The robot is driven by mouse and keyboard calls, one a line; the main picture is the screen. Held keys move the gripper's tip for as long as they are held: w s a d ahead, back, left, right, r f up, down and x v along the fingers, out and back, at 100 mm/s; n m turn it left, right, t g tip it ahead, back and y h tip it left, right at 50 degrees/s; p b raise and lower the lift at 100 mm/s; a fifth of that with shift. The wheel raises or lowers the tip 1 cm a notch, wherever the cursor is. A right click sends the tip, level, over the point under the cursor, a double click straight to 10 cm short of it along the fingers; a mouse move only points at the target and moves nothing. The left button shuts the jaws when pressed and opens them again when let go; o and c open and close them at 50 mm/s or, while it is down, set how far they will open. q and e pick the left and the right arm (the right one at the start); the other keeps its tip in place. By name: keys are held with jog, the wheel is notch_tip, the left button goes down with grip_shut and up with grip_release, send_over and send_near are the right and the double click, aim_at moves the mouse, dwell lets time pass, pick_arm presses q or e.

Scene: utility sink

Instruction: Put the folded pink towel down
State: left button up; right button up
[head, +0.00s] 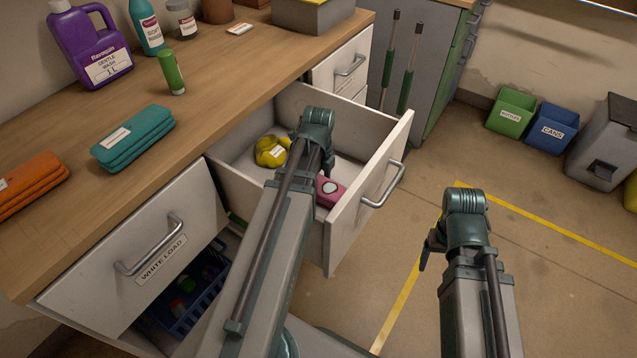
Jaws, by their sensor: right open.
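No folded pink towel can be made out. A small pink item (329,191) with a pale round patch lies in the open drawer (377,178), partly behind my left arm; I cannot tell what it is. My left gripper (312,152) is over the drawer, beside a yellow item (270,152). Its fingers are hidden by its own wrist and arm, so I cannot see whether it holds anything. My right gripper (428,250) is open, above the floor to the right of the drawer. A folded teal towel (134,138) and a folded orange towel (30,184) lie on the counter.
A purple jug (90,50), a teal bottle (147,28) and a green tube (171,72) stand on the wooden counter (215,85). Below, the White Load compartment (140,255) stands open with a blue basket (185,310). Green and blue bins stand far right.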

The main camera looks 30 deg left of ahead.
aim_at(319, 182)
pick_arm(q)
jog(key=shift+r, duration=0.2)
notch_tip(319, 182, up, 12)
jog(key=p, duration=1.2)
jog(key=shift+f, duration=0.2)
notch_tip(319, 182, down, 12)
jog(key=b, duration=1.2)
jog(key=shift+r, duration=0.2)
jog(key=shift+f, duration=0.35)
notch_tip(319, 182, up, 11)
jog(key=p, duration=1)
jog(key=shift+p, duration=0.4)
dwell(0.8)
